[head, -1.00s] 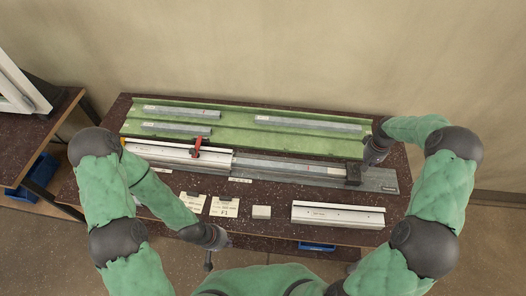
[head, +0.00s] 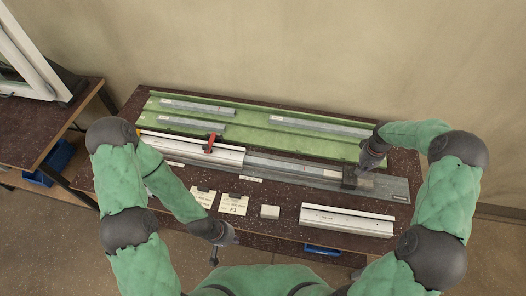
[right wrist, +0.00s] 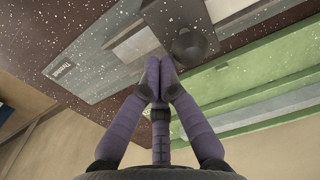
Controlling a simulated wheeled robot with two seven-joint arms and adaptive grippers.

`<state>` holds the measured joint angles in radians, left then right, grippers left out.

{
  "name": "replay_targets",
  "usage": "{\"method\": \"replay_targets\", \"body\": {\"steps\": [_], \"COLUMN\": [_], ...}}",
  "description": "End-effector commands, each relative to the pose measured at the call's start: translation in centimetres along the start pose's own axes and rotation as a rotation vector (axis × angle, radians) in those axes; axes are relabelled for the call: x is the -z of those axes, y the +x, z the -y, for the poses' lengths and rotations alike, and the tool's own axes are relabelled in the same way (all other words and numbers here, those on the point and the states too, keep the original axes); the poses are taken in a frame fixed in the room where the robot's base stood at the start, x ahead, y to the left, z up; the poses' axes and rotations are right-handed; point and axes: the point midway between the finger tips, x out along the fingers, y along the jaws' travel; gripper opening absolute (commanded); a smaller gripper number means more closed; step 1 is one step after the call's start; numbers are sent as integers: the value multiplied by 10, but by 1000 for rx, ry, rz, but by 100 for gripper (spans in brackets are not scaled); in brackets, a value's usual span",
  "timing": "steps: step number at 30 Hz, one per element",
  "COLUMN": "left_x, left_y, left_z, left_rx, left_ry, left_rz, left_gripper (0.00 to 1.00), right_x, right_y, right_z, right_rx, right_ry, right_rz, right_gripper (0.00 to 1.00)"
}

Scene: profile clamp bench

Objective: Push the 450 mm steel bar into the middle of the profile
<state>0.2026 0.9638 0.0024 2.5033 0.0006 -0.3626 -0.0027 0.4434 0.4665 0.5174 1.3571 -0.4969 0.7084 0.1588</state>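The white profile (head: 185,148) lies along the bench at the left, with a red clamp (head: 210,143) on it. A long grey steel bar (head: 295,168) lies in line with it on a grey base (head: 392,186), between the profile's right end and a dark block (head: 352,179). How far the bar reaches inside the profile is hidden. My right gripper (head: 369,163) is at the block; in the right wrist view its fingers (right wrist: 159,88) are together beside a dark round knob (right wrist: 190,44). Contact is unclear. My left gripper (head: 214,258) hangs before the bench's front edge, its fingers too small to judge.
A green tray (head: 250,135) with several grey bars stands at the back. Paper cards (head: 233,203), a small pale block (head: 270,212) and a white profile piece (head: 347,220) lie along the front. Another table (head: 30,130) stands at the left.

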Motion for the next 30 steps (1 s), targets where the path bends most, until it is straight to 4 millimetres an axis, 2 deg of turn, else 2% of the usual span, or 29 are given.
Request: {"method": "replay_targets", "body": {"steps": [30], "left_x": [0], "left_y": [-3], "left_z": [-1], "left_rx": [0], "left_ry": [0], "left_rz": [0], "left_gripper": [0], "right_x": [-1], "right_y": [0], "right_z": [67], "right_rx": [1], "right_ry": [-4], "right_rz": [1], "right_gripper": [0]}}
